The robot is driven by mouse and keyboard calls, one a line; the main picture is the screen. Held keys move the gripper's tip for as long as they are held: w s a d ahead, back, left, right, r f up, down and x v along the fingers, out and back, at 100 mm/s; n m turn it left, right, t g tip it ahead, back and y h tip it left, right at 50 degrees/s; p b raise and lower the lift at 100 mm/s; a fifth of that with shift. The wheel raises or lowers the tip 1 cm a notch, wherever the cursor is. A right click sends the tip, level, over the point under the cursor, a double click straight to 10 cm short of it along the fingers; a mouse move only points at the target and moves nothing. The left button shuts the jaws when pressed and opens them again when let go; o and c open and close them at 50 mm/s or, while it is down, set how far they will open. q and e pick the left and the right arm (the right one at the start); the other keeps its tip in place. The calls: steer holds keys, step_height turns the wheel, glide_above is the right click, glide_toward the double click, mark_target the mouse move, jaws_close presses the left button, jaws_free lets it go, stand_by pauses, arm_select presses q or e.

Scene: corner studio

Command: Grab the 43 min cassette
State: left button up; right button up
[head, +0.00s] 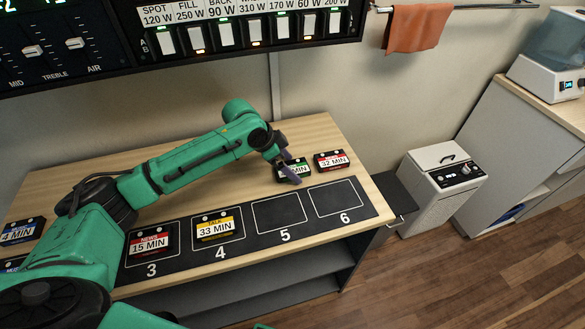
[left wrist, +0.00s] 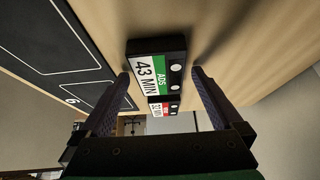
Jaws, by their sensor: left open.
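The 43 min cassette (head: 298,168) is black with a green and white label and lies on the wooden tabletop behind slots 5 and 6. In the left wrist view its label reads ADS 43 MIN (left wrist: 155,68). My left gripper (head: 290,167) is at this cassette and hides the left part of its label. In the left wrist view the gripper's two fingers (left wrist: 160,74) are apart, one to each side of the cassette, with a gap visible on the right. I cannot tell whether the left finger touches it. My right gripper is not in view.
A red-labelled 32 min cassette (head: 331,159) lies close to the right. The 15 min cassette (head: 150,240) is in slot 3 and the 33 min cassette (head: 215,227) in slot 4. Slots 5 (head: 279,212) and 6 (head: 337,199) are empty. A light panel (head: 240,30) overhangs the table's back.

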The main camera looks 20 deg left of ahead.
arm_select(q)
steer(key=c, duration=1.4)
steer(key=shift+o, duration=0.2)
steer(key=shift+r, duration=0.1)
